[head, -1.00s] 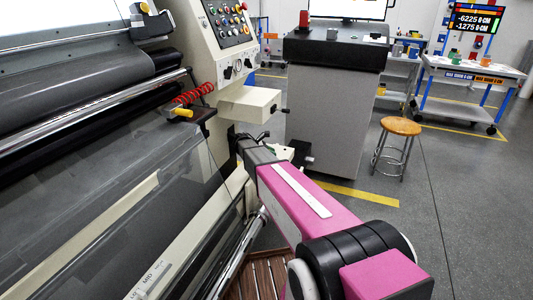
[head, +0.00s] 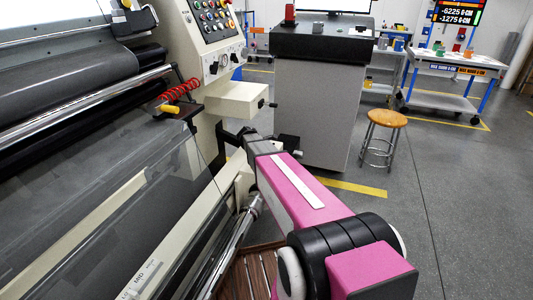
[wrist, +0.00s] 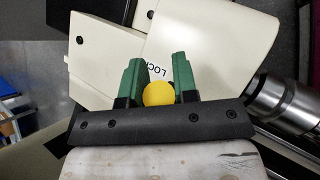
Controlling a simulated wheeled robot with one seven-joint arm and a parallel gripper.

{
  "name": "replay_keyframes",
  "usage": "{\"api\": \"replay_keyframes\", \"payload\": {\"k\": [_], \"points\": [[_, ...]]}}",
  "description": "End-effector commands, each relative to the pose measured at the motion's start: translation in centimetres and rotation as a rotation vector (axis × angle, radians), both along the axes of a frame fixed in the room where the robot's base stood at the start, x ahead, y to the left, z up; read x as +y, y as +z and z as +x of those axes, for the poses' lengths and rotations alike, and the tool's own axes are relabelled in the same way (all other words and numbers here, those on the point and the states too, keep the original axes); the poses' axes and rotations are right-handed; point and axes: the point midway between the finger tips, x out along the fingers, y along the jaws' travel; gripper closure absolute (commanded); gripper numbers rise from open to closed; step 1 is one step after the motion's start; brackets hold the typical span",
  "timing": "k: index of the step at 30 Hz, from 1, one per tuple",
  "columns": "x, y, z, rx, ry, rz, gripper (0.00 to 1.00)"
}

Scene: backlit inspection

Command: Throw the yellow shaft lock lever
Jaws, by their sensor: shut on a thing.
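The shaft lock lever shows as a round yellow knob (wrist: 159,93) in the wrist view. My gripper (wrist: 157,76) has its two green fingers on either side of the knob and is shut on it. The rest of the lever is hidden behind the knob and the gripper. A cream plate with the printed word "LOCK" (wrist: 157,70), partly covered, lies just beyond the fingers. In the head view, my magenta arm reaches to the machine's side frame, and the fingers and lever cannot be made out.
A bright metal shaft (wrist: 285,101) lies right of the fingers. A control panel (head: 218,38) and a cream box (head: 236,98) stand above the arm's end. A yellow handle with a red coil (head: 168,108) is on the machine. A stool (head: 386,118) and open floor lie right.

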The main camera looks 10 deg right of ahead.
Motion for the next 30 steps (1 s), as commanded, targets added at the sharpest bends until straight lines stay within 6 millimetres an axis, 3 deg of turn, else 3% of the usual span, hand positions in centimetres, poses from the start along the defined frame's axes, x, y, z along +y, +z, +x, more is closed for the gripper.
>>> {"api": "replay_keyframes", "payload": {"k": [8, 9, 10, 11, 22, 30], "points": [[0.0, -0.1, -0.1, 0.0, -0.003, 0.003, 1.0], [0.0, -0.1, -0.1, 0.0, -0.003, 0.003, 0.6], [0.0, -0.1, -0.1, 0.001, -0.003, 0.003, 0.5], [0.0, -0.1, -0.1, 0.001, -0.003, 0.003, 0.47], [0.4, 0.4, -0.2, 0.0, -0.001, 0.001, 0.47], [3.1, 3.8, -1.1, -0.001, 0.0, 0.001, 0.47]]}}
